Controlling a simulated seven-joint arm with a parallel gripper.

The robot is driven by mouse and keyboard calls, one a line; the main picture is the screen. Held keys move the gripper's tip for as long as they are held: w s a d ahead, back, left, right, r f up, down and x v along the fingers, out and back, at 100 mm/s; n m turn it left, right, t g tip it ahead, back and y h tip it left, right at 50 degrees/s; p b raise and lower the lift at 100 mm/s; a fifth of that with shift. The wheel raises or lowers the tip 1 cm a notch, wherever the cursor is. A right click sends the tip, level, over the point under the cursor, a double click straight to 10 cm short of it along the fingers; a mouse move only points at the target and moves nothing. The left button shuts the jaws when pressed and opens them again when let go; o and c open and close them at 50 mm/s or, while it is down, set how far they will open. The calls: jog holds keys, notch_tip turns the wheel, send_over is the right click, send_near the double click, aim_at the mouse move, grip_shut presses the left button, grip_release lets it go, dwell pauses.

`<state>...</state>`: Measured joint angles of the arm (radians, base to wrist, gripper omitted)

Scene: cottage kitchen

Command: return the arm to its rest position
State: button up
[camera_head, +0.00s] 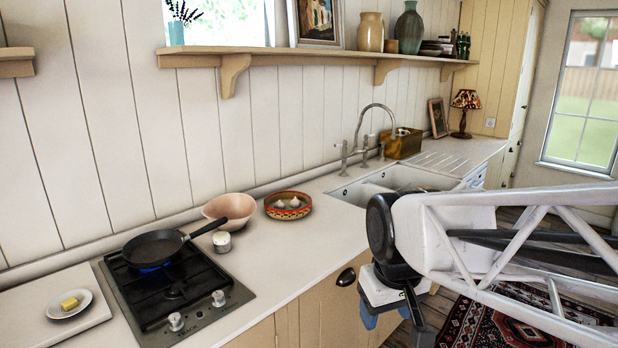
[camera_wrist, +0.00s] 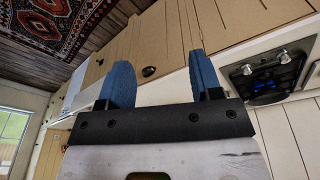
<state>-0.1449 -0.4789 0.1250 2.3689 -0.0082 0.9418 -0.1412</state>
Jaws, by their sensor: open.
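My gripper (camera_wrist: 163,82) has two blue fingers, spread apart with nothing between them in the wrist view. In the head view my white arm reaches in from the right, and the gripper end (camera_head: 384,314) hangs in front of the counter's front edge, near a dark cup handle on a cabinet. Part of the gripper is hidden there behind the wrist. It touches nothing that I can see.
The counter (camera_head: 310,243) holds a hob (camera_head: 205,296) with a black pan (camera_head: 152,249), a pink bowl (camera_head: 229,209), a small white jar (camera_head: 222,241), a patterned dish (camera_head: 288,206) and a butter plate (camera_head: 69,304). A sink (camera_head: 352,193) lies behind my arm. A rug (camera_head: 470,322) covers the floor.

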jog(key=s+d+f+m, duration=0.2)
jog(key=s+d, duration=0.4)
jog(key=s, duration=0.3)
jog(key=shift+m, duration=0.8)
